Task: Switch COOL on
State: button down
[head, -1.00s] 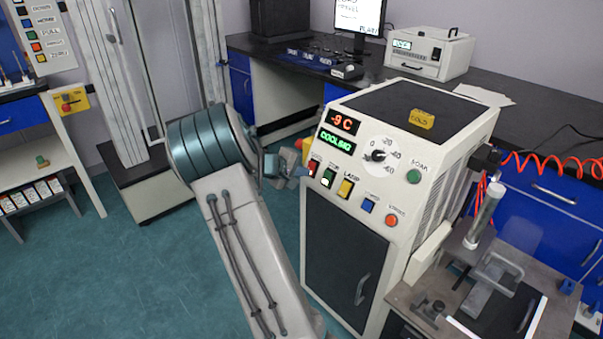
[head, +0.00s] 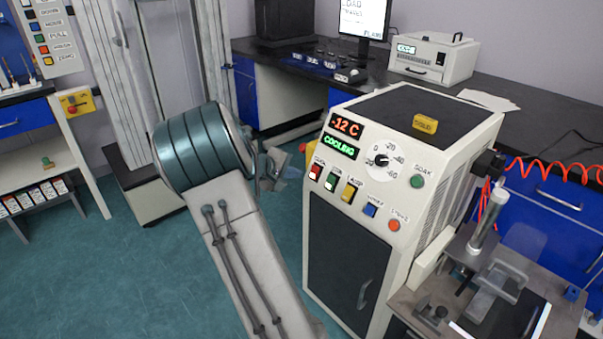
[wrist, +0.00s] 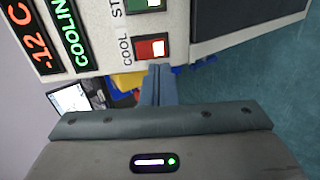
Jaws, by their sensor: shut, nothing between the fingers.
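The COOL switch (head: 315,172) is the red rocker at the left end of the cream cabinet's front panel row. In the wrist view, the COOL switch (wrist: 150,49) is red with a bright white part, beside its COOL label. The display above reads -12 C (head: 347,125) and, in green, COOLING (head: 340,146). My gripper (wrist: 159,70) is shut and empty, its fingertips just below the red switch in the wrist picture; whether they touch it is unclear. In the head view, my gripper is partly hidden behind my arm, left of the panel.
Beside COOL are a green switch (head: 331,182), a yellow switch (head: 349,192), a blue button (head: 370,210) and an orange button (head: 394,225). A dial (head: 381,160) and a green SOAK button (head: 417,181) sit higher. Open floor (head: 90,270) lies left.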

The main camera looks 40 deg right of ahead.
jog(key=a+f+v, duration=0.1)
jog(key=v, duration=0.7)
jog(key=shift+a+p, duration=0.35)
jog(key=shift+s+f, duration=0.1)
